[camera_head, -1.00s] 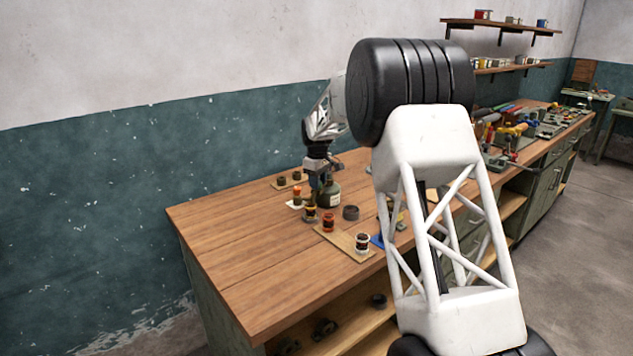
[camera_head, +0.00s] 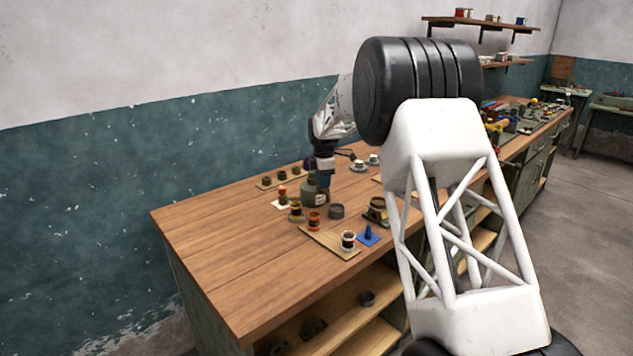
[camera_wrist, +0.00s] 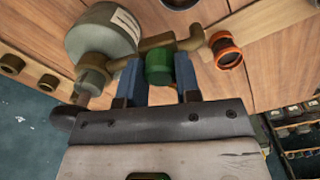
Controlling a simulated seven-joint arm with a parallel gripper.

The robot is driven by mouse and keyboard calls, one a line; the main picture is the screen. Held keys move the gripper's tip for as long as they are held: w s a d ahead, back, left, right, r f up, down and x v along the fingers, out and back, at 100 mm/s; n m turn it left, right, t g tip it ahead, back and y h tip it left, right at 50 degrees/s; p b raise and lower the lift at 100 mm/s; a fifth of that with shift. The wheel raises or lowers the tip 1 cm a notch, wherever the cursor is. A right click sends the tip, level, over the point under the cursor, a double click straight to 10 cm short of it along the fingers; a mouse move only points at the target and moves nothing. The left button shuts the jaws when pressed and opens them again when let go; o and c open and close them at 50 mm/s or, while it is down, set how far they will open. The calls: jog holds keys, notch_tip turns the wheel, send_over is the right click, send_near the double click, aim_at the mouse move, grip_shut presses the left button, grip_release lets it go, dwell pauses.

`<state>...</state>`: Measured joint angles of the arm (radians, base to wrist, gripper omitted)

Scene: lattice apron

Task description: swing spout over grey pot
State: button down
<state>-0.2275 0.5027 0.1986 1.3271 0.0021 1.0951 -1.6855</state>
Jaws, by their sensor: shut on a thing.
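A grey-green tank (camera_head: 310,196) with a pale label stands on the bench; it also shows in the wrist view (camera_wrist: 98,40). A brass spout (camera_wrist: 158,43) runs out from it, bearing a green knob (camera_wrist: 158,68). My gripper (camera_wrist: 158,78) has its blue fingers shut on either side of the knob. The spout's far end is close beside an orange-banded pot (camera_wrist: 227,50); I cannot tell whether it is above it. The grey pot (camera_head: 336,211) stands to the right of the tank. In the head view my gripper (camera_head: 324,185) partly hides the tank and the spout.
An orange pot (camera_head: 314,221) and a white-banded pot (camera_head: 348,241) stand on a wooden strip. A blue cone (camera_head: 368,233) and a dark-and-brass item (camera_head: 376,209) lie to the right. Dark rings (camera_head: 281,176) sit on a board behind. The bench's left part is clear.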

jog(key=shift+w+d+n, duration=0.4)
jog(key=shift+d+n, duration=0.15)
jog(key=shift+n, duration=0.3)
jog(key=shift+w+d+n, duration=0.4)
jog(key=shift+d+n, duration=0.15)
jog(key=shift+n, duration=0.3)
jog(key=c, duration=0.8)
grip_release()
notch_tip(320, 180, up, 8)
jog(key=shift+d, duration=0.1)
